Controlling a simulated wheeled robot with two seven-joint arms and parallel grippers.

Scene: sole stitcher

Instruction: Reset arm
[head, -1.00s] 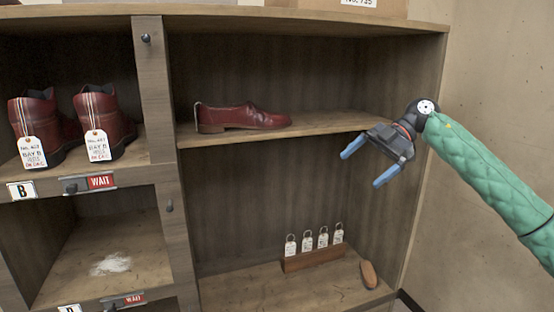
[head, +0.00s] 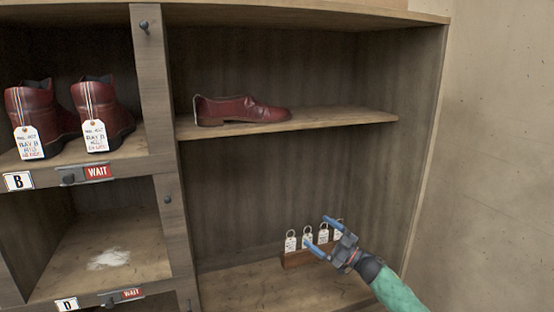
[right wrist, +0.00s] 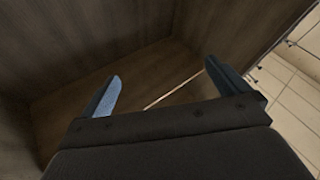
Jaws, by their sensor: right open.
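My right gripper (head: 325,238) is low in front of the lower right compartment in the head view. Its two blue fingers are apart with nothing between them, and it covers part of the row of tags. In the right wrist view the open fingers (right wrist: 160,90) point towards bare brown wood panels. My left gripper is not in view.
A wooden rack (head: 296,259) holds several white tags (head: 291,241). A red shoe (head: 240,110) sits on the upper shelf (head: 350,119). Two tagged red boots (head: 38,115) stand in bay B at left. The bay below holds a white patch (head: 108,259).

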